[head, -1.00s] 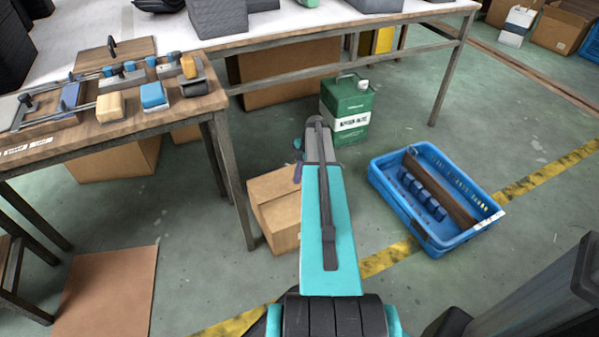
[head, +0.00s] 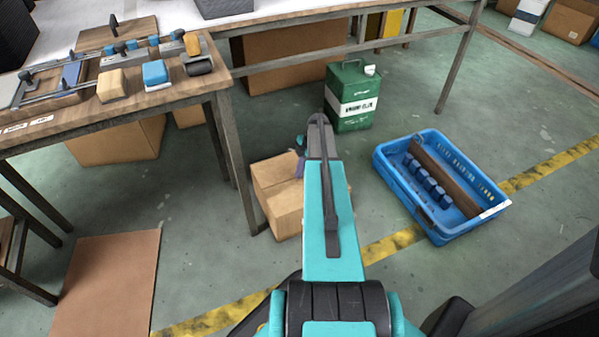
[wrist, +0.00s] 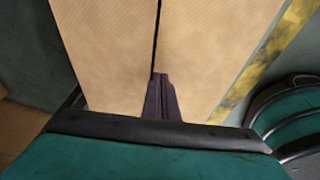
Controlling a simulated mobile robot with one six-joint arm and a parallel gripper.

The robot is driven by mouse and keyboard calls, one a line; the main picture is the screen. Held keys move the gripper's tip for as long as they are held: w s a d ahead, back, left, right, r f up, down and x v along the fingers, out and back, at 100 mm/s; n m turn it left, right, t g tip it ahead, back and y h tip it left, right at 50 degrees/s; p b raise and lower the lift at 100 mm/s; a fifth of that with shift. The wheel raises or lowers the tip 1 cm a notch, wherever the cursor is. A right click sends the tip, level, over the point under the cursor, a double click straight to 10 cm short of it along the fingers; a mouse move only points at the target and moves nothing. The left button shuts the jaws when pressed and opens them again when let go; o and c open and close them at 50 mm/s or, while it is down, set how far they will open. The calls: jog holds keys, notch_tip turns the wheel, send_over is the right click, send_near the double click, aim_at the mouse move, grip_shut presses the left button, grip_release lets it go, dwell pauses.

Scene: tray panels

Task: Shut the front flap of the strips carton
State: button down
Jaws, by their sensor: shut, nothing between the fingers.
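A brown cardboard carton (head: 277,196) stands on the floor below the arm in the head view, and my arm hides its right side. In the wrist view a cardboard surface (wrist: 110,45) fills the middle, split lengthwise by a thin dark seam. I cannot tell from these frames which panel is the front flap. My gripper (wrist: 160,80) is shut and empty, its dark fingertips over the seam near the lower end of the cardboard. Whether they touch it is unclear. In the head view the gripper is largely hidden behind my arm.
A wooden workbench (head: 120,108) with blocks and rails stands left of the carton. A green can (head: 350,118) stands behind it. A blue crate (head: 462,236) holding a brown board and several blue pieces is on the right. Green floor lies between carton and crate.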

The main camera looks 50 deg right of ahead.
jog(key=shift+w+d+f+g+p, duration=0.1)
jog(key=shift+w+f+g+p, duration=0.2)
jog(key=shift+f+g+p, duration=0.5)
jog(key=shift+p, duration=0.3)
jog(key=shift+s, duration=0.1)
jog(key=shift+r, duration=0.1)
jog(key=shift+r+p, duration=0.5)
jog(key=shift+r, duration=0.2)
jog(key=shift+r, duration=0.1)
